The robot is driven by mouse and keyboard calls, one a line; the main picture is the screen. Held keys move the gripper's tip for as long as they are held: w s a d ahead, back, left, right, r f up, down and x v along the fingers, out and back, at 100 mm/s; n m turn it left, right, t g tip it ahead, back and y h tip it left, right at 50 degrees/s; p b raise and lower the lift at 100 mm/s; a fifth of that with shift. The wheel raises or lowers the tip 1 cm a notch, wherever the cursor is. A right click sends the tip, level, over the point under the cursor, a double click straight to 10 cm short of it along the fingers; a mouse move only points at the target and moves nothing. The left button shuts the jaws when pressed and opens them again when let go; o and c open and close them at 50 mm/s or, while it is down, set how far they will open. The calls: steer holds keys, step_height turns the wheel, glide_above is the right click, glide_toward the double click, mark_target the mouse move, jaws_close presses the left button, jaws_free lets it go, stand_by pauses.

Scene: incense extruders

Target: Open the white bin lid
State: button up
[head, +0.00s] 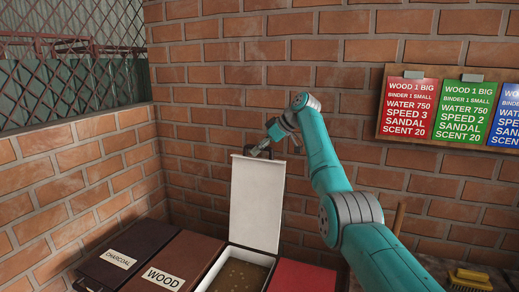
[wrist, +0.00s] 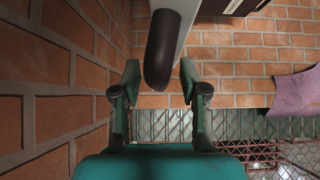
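The white bin lid (head: 256,205) stands raised, close to upright, behind its bin in the head view. The bin's open top shows brown contents (head: 238,276). In the wrist view the lid's white edge (wrist: 187,22) runs along the top, with its dark rounded handle (wrist: 162,48) hanging from it. My gripper (head: 259,150) is at the lid's top edge. In the wrist view my gripper (wrist: 159,78) is open, with a finger on each side of the handle and visible gaps between. Whether anything touches is hard to tell.
Closed bins marked CHARCOAL (head: 122,257) and WOOD (head: 166,277) stand to the left. A red-topped bin (head: 302,277) stands to the right. A brick wall (head: 220,70) rises close behind. A yellow brush (head: 470,279) lies at lower right.

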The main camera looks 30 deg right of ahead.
steer(key=v, duration=1.2)
stand_by(0.5)
